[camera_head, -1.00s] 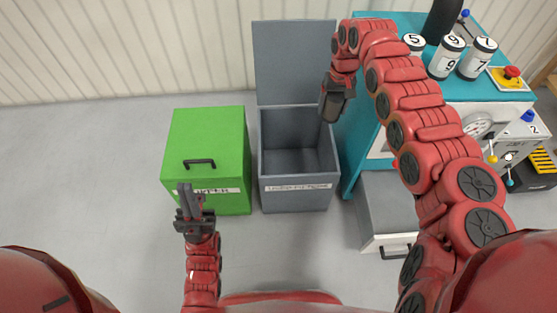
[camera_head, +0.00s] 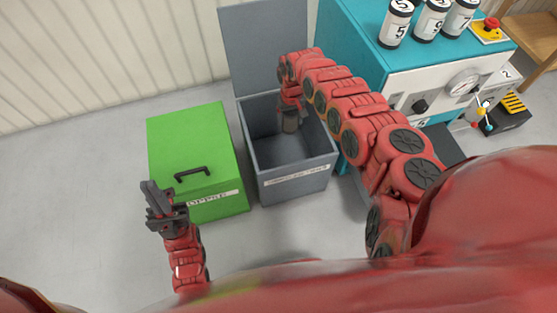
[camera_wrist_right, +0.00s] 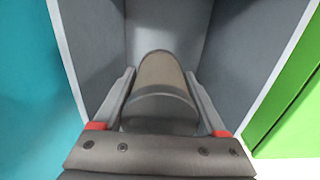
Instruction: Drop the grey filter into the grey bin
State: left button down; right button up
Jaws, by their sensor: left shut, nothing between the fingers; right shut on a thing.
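The grey bin (camera_head: 296,188) stands open on the floor, with its lid (camera_head: 266,42) raised against the wall. My right gripper (camera_head: 290,120) is over the bin's opening, in its right part, pointing down. In the right wrist view, my right gripper (camera_wrist_right: 158,115) is shut on the grey filter (camera_wrist_right: 160,88), a dull cylinder held between the two fingers. The bin's inner walls (camera_wrist_right: 165,28) show around and beyond the filter. In the head view the filter is mostly hidden by the gripper. My left gripper (camera_head: 152,195) is shut and empty, in front of the green bin.
A closed green bin (camera_head: 190,145) stands left of the grey bin. A teal and white machine (camera_head: 400,70) stands close on the right, with white numbered cylinders (camera_head: 396,22) on top. The floor at left is clear.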

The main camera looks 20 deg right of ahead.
jog(key=shift+f+b, duration=0.5)
jog(key=shift+f, duration=0.45)
jog(key=shift+r, duration=0.1)
jog(key=o, duration=1.4)
jog(key=shift+o, duration=0.2)
jog(key=shift+r, duration=0.15)
notch_tip(320, 180, up, 17)
jog(key=p, duration=0.7)
